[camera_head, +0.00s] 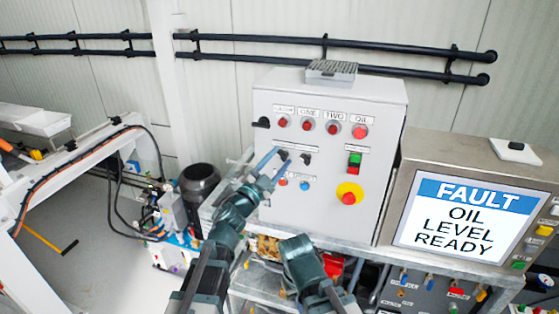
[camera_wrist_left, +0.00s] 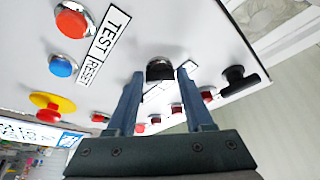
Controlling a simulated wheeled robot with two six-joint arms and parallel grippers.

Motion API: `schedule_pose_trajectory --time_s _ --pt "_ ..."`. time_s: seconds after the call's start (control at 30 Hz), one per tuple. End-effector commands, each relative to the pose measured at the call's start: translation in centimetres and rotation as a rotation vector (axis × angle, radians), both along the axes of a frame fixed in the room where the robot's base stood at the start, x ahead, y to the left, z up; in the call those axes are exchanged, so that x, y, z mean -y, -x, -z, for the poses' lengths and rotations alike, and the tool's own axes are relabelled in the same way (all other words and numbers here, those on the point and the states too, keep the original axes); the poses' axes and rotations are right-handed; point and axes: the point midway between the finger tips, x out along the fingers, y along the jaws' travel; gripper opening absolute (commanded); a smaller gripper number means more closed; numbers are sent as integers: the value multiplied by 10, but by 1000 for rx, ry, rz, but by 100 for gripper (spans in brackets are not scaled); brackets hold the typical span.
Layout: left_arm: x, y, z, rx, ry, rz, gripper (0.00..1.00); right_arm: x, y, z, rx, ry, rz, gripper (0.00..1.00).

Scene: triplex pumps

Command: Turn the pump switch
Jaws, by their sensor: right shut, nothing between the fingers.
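The grey control panel (camera_head: 330,200) stands upright on a metal frame. My left gripper (camera_head: 275,158) is at its front, just below the row of red lamps. In the left wrist view its two blue fingers (camera_wrist_left: 160,95) are open, one on each side of a black rotary knob (camera_wrist_left: 160,68), with small gaps visible. A second black knob (camera_head: 305,158) sits to the right. Another black handle (camera_head: 262,122) is at the panel's left edge; it also shows in the left wrist view (camera_wrist_left: 238,78). My right gripper (camera_head: 332,296) is low in front of the panel, its fingers hard to make out.
A yellow-red emergency button (camera_head: 348,194) and green-red buttons (camera_head: 354,161) are on the panel's right. A screen (camera_head: 465,218) beside it reads "FAULT OIL LEVEL READY". Red and blue buttons (camera_wrist_left: 62,65) lie near the left gripper. Dark pipes (camera_head: 330,42) run along the wall.

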Motion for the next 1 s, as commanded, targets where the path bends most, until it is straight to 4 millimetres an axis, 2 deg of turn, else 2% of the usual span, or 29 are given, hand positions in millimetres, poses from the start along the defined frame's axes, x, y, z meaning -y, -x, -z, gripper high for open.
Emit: schedule_pose_trajectory --time_s 0.03,0.27,0.63,1.0 --pt "0 0 0 0 0 0 41 0 0 0 0 0 0 0" --pt "0 0 0 0 0 0 0 0 0 0 0 0 0 0" --pt "-1 0 -2 18 -56 -1 0 0 0 -6 0 0 1 0" --pt "-2 -1 -6 104 -325 0 0 0 0 -29 0 -1 6 0"
